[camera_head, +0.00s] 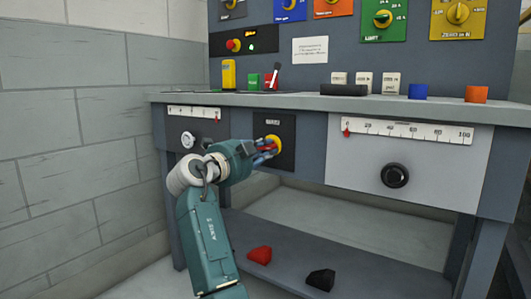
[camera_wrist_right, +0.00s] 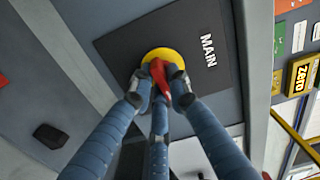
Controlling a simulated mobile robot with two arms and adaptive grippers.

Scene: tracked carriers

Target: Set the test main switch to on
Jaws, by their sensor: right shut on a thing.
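The main switch has a red handle (camera_wrist_right: 160,75) on a yellow disc (camera_wrist_right: 168,54). It sits on a dark plate (camera_wrist_right: 120,50) marked MAIN, which in the head view is on the bench's front (camera_head: 287,128). My right gripper (camera_head: 268,147) reaches it from the left in the head view. In the wrist view its fingers (camera_wrist_right: 159,86) are closed around the red handle. The fingers cover part of the handle, so its exact setting is hard to read. My left gripper is not in view.
Left of the plate is a small dial (camera_head: 188,138) under a scale; right is a black knob (camera_head: 395,175) under a 0–100 scale. Buttons and blocks stand on the bench top (camera_head: 300,100). A red block (camera_head: 260,255) and a black block (camera_head: 321,279) lie on the lower shelf.

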